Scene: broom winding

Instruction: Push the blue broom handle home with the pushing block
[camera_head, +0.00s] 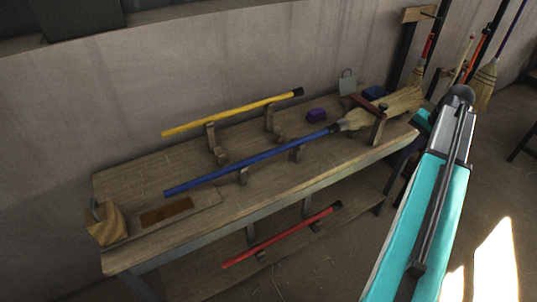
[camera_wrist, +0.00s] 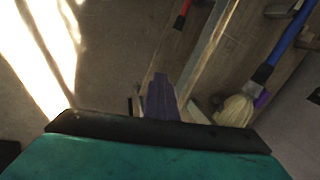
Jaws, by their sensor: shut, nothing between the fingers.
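The blue broom handle (camera_head: 245,160) lies along the bench on low supports, its left end free. Its right end meets the straw broom head (camera_head: 405,100); I cannot tell how deep it sits. A wooden block with a grey grip (camera_head: 105,225), seemingly the pushing block, stands at the bench's left end. My gripper (camera_wrist: 161,80) is shut and empty, pointing down near the bench's right end, away from that block. My teal arm mostly hides it in the head view.
The wooden bench (camera_head: 300,190) stands against the wall. A yellow handle (camera_head: 230,113) rests on supports behind the blue one. A red handle (camera_head: 285,237) lies on the lower shelf. Brooms (camera_head: 484,85) hang at right.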

